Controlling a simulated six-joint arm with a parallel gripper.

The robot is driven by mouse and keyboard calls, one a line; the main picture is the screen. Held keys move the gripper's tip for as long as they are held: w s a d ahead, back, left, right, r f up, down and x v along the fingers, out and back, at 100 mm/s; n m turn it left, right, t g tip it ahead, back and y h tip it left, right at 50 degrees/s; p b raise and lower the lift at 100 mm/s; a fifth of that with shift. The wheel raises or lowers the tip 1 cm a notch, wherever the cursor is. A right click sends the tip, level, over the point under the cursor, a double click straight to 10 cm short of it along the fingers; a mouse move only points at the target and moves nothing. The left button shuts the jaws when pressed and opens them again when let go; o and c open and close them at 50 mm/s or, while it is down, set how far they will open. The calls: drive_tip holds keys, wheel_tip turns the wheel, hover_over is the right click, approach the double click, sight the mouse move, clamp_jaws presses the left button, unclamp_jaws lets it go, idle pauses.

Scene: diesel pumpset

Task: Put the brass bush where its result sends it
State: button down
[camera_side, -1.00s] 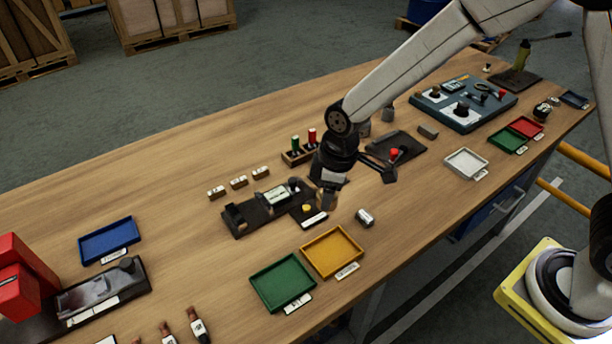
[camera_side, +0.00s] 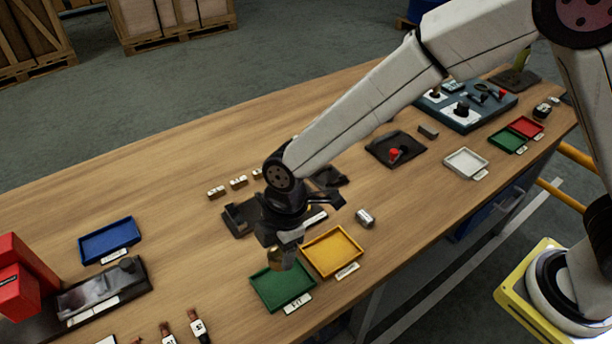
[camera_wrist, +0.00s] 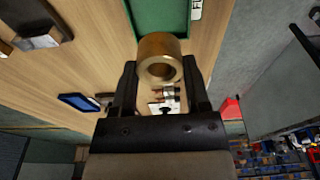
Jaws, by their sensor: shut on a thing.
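The brass bush (camera_wrist: 159,58) is a hollow gold-coloured cylinder. My gripper (camera_wrist: 163,85) is shut on it, one finger on each side, in the wrist view. In the side view my gripper (camera_side: 281,247) points down with the bush (camera_side: 281,262) below its fingers. The bush overlaps the rear part of the green tray (camera_side: 284,288) in the picture and seems held above it. The green tray also shows in the wrist view (camera_wrist: 160,18), beyond the bush, with part of its label. A yellow tray (camera_side: 331,251) sits just right of the green tray. Both trays look empty.
A small metal cylinder (camera_side: 364,217) stands behind the yellow tray. A dark gauge fixture (camera_side: 240,219) is partly hidden behind my gripper. A blue tray (camera_side: 109,240) lies at the left. Several handled tools (camera_side: 198,325) lie near the front edge. Bare wood lies between these and the green tray.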

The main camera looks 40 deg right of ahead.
sight(281, 284)
drive_tip(key=shift+f, duration=0.1)
drive_tip(key=shift+f, duration=3.55)
drive_tip(key=shift+f, duration=0.35)
unclamp_jaws()
wheel_tip(281, 284, up, 7)
idle(0.5)
